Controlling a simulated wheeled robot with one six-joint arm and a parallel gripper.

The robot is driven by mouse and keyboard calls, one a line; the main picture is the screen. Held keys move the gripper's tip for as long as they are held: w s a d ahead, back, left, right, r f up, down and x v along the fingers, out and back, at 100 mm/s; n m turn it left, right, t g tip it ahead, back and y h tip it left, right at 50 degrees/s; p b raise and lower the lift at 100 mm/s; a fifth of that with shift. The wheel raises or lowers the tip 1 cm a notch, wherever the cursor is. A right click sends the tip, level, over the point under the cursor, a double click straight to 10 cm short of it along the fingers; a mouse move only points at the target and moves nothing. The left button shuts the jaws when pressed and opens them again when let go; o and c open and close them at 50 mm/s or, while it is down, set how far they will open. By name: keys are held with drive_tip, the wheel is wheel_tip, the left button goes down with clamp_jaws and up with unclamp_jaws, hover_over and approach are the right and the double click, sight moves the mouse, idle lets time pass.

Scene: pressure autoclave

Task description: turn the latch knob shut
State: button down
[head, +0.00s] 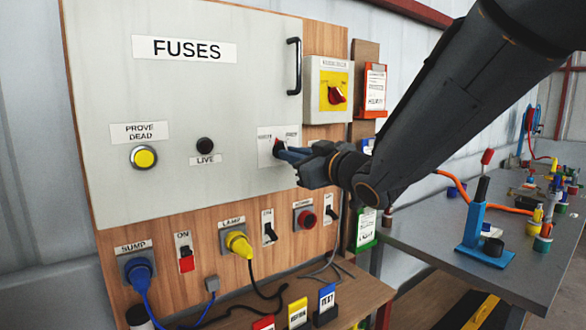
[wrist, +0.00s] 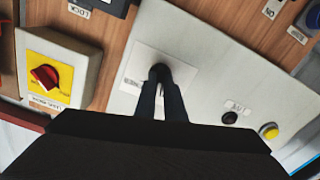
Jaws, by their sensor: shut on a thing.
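The latch knob (head: 277,147) sits on a white label plate (head: 266,135) near the right edge of the grey FUSES door (head: 100,80). A bit of red shows on the knob in the head view. My gripper (head: 285,154) reaches in from the right and is shut on the knob. In the wrist view my two fingers (wrist: 161,88) are close together at the dark knob (wrist: 159,70), over its plate. The fingers hide most of the knob, so its exact angle is unclear. The door lies flat against the board.
A black door handle (head: 294,66) is above the knob. A yellow-and-grey isolator with a red knob (head: 336,95) is to the right. Below are switches, a yellow LAMP plug (head: 237,243) and a blue SUMP plug (head: 139,275). A cluttered grey bench (head: 425,235) stands at right.

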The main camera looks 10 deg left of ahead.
drive_tip(key=shift+n+b, duration=2.8)
drive_tip(key=shift+b, duration=0.05)
drive_tip(key=c, duration=1.8)
unclamp_jaws()
drive_tip(key=shift+c, duration=0.2)
drive_tip(key=b+v, duration=0.1)
drive_tip(key=v, duration=0.6)
drive_tip(key=shift+s+d, duration=0.25)
drive_tip(key=shift+d, duration=0.05)
